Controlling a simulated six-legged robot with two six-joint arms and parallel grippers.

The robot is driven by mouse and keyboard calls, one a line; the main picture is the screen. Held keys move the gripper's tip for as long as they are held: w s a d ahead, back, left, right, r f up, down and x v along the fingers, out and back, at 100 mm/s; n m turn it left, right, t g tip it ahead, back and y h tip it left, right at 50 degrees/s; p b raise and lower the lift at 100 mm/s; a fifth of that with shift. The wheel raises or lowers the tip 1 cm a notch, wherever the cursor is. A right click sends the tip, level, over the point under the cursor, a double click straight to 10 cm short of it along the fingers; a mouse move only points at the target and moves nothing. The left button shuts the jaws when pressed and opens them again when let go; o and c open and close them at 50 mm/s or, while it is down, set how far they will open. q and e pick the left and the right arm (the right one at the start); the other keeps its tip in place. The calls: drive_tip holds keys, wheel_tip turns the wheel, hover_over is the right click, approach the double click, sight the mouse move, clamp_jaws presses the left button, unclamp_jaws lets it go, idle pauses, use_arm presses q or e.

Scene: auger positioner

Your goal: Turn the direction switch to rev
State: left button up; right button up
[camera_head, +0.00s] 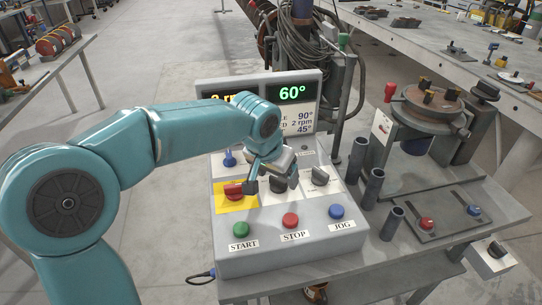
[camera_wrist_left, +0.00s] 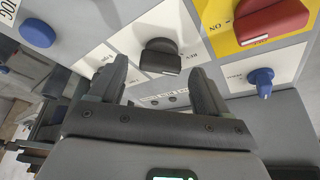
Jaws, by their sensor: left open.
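The direction switch is a black knob on a white plate in the middle of the control box, partly covered by my gripper in the head view (camera_head: 278,185). In the left wrist view the knob (camera_wrist_left: 160,55) shows clearly, with a REV label beside it; I cannot tell which mark it points to. My left gripper (camera_head: 271,180) is over this knob. Its two fingers are apart in the left wrist view (camera_wrist_left: 160,82), one to each side of the knob, with no visible contact. My right gripper is not in view.
A red switch (camera_head: 234,191) on a yellow plate is close left of the gripper; another black knob (camera_head: 319,176) is close right. START (camera_head: 241,229), STOP (camera_head: 290,220) and JOG (camera_head: 337,211) buttons line the front. The display (camera_head: 292,93) reads 60°. Upright tubes (camera_head: 373,187) stand right of the box.

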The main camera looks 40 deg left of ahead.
use_arm(q)
drive_tip(key=p+v, duration=0.2)
drive_tip(key=v, duration=1.3)
drive_tip(key=shift+s+r, duration=0.1)
drive_tip(key=shift+s, duration=0.05)
